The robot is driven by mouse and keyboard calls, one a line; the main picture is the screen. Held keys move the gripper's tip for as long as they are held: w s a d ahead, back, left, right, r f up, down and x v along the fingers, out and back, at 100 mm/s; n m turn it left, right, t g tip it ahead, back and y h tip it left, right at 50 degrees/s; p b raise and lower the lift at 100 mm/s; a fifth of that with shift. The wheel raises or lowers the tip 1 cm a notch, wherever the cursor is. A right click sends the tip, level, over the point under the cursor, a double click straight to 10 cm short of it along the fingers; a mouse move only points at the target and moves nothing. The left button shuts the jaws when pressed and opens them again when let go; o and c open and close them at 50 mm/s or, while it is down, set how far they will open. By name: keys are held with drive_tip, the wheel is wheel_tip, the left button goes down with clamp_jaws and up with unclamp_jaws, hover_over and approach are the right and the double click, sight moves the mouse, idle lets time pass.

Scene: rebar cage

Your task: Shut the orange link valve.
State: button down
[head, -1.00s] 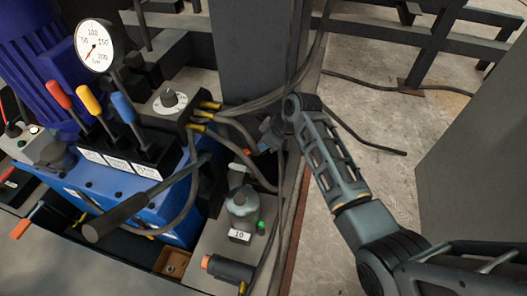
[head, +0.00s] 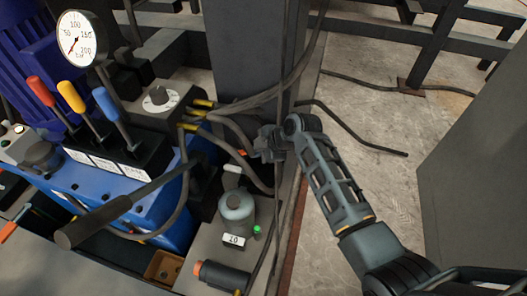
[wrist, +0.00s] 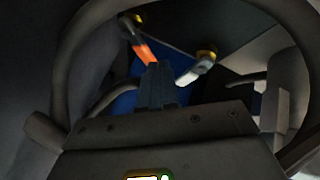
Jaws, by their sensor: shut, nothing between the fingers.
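An orange lever (wrist: 146,52) shows in the wrist view, just beyond my fingertips, running up and left toward a brass fitting (wrist: 137,18). In the head view, a small orange spot (head: 242,153) shows among the hoses left of my gripper (head: 262,146); this looks like the same lever. My gripper (wrist: 155,75) is shut with nothing in it. Its tips appear close to the orange lever's lower end; I cannot tell whether they touch. A pale grey lever (wrist: 195,70) with another brass fitting lies right of the tips. Most of the valve body is hidden.
Dark hoses (head: 250,100) loop around my gripper. A steel column (head: 252,60) stands behind it. A grey knobbed unit (head: 236,208) sits below, near an orange-capped cylinder (head: 218,273). Colored levers (head: 72,97) and a gauge (head: 80,38) stand left.

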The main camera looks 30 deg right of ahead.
sight(245, 152)
drive_tip(key=shift+b+x, duration=0.5)
drive_tip(key=shift+x, duration=1.4)
drive_tip(key=shift+w+a+m+h+p, duration=0.25)
drive_tip(key=shift+m+h+p, duration=0.25)
drive_tip(key=shift+m, duration=0.3)
drive_tip(key=shift+w+a+r+m+t+h+p, duration=0.15)
drive_tip(key=shift+w+m+t+h+p, duration=0.3)
drive_tip(key=shift+m, duration=0.25)
drive_tip(key=shift+w, duration=0.95)
drive_tip(key=shift+s, duration=0.1)
drive_tip(key=shift+s+d+p, duration=0.4)
drive_tip(key=shift+s+p, duration=0.2)
